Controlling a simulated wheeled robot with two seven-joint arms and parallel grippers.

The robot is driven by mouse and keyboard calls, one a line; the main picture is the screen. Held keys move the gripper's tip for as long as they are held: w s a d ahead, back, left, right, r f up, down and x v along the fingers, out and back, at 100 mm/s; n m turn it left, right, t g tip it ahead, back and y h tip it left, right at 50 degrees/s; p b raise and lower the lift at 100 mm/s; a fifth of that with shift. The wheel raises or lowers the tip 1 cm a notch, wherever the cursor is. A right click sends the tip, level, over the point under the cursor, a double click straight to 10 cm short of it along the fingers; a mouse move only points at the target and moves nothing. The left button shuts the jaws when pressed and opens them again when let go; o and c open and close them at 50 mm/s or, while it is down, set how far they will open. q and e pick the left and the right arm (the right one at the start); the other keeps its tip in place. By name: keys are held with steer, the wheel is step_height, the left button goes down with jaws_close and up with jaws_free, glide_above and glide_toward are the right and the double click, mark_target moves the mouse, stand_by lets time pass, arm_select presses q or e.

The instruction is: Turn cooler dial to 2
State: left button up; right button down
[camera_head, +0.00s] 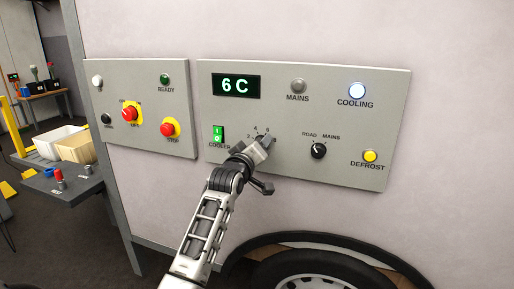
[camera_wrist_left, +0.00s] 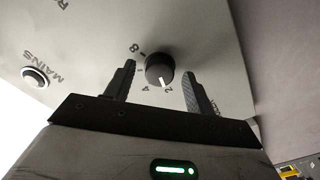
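The cooler dial (camera_wrist_left: 160,68) is a round black knob with a white pointer line, seen in the left wrist view. Its pointer faces the 2 mark, or very near it; the numbers 4 and 8 also show around it. My left gripper (camera_head: 262,146) is at this dial on the grey control panel (camera_head: 330,85) and hides most of it in the head view. In the left wrist view its two dark fingers (camera_wrist_left: 158,77) stand on either side of the knob, with a gap visible on each side. My right gripper is not in view.
The panel has a green display (camera_head: 236,86) reading 6 C, a lit green cooler switch (camera_head: 218,134), a road/mains knob (camera_head: 318,151), a white cooling lamp (camera_head: 357,91) and a yellow defrost lamp (camera_head: 370,156). A red emergency button (camera_head: 129,114) is on the left panel.

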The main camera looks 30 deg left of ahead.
arm_select(q)
steer(key=b+v, duration=0.1)
steer(key=v, duration=1.5)
steer(key=shift+b, duration=0.4)
steer(key=shift+f, duration=0.15)
steer(key=s+d+f+m+g+h, duration=0.25)
steer(key=d+f+m, duration=0.2)
steer(key=f, duration=0.55)
steer(key=s+d+f+m+g+h, duration=0.1)
steer(key=s+d+f+m+h, duration=0.2)
steer(key=d+f, duration=0.5)
steer(key=s+d+f+m+g+h, duration=0.2)
steer(key=s+d+f+m, duration=0.4)
steer(key=s+f, duration=0.7)
steer(key=shift+d+f+g, duration=0.7)
steer(key=shift+d+g, duration=0.15)
steer(key=shift+d, duration=0.15)
